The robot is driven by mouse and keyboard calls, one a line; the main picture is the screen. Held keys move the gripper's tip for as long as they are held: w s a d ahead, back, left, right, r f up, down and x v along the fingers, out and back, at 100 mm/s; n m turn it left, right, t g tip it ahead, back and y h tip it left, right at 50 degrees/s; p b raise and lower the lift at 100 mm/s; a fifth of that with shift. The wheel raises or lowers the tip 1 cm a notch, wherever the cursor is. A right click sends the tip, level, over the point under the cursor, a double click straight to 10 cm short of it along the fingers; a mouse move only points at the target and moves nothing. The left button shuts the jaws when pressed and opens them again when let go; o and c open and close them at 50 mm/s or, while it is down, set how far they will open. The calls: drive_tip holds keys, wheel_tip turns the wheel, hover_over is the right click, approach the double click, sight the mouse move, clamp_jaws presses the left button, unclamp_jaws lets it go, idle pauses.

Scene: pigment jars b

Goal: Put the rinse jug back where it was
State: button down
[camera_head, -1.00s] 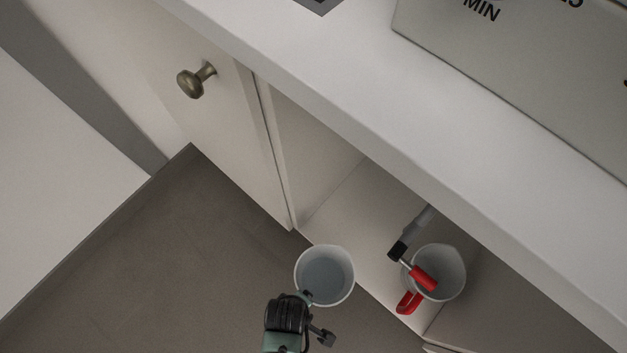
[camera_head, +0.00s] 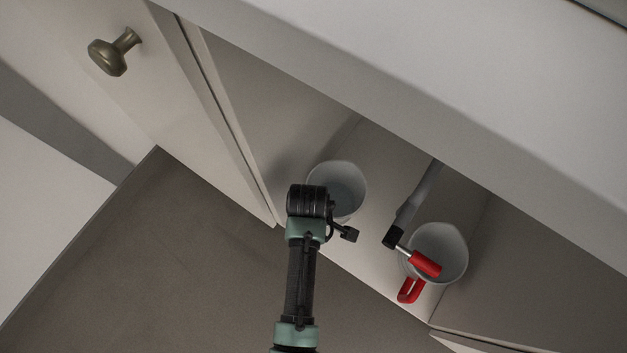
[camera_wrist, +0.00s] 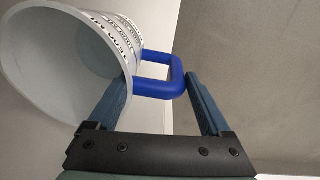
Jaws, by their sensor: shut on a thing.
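A white jug (camera_head: 340,183) with a blue handle (camera_wrist: 158,89) is held by my gripper (camera_wrist: 160,80). In the wrist view the fingers are shut on the handle, with the jug's body at the upper left and printed marks on its side. In the head view this jug is at the front left of the open cupboard compartment, mouth towards the camera. My wrist hides its handle and part of its near side. I cannot tell whether its base touches the cupboard floor.
A second white jug (camera_head: 449,240) with a red handle stands to the right in the compartment. A grey, black and red tool (camera_head: 427,263) reaches over its mouth. The compartment floor (camera_head: 370,215) is bare between the jugs. The countertop (camera_head: 440,105) overhangs above. A knobbed door (camera_head: 115,50) is at left.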

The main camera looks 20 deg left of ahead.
drive_tip(key=shift+w, duration=0.55)
drive_tip(key=f+b, duration=0.3)
drive_tip(key=shift+w+f+b, duration=0.25)
drive_tip(key=shift+w+b, duration=0.05)
drive_tip(key=shift+b, duration=0.05)
drive_tip(key=shift+r, duration=0.1)
unclamp_jaws()
drive_tip(key=shift+s, duration=0.1)
drive_tip(key=r+p, duration=0.2)
drive_tip(key=r, duration=0.2)
drive_tip(key=r+p, duration=0.3)
drive_tip(key=r, duration=0.1)
drive_tip(key=r+p, duration=0.2)
drive_tip(key=r, duration=0.2)
drive_tip(key=shift+s+a+p, duration=0.1)
drive_tip(key=shift+s+p, duration=0.2)
drive_tip(key=shift+s, duration=0.05)
drive_tip(key=shift+f, duration=0.1)
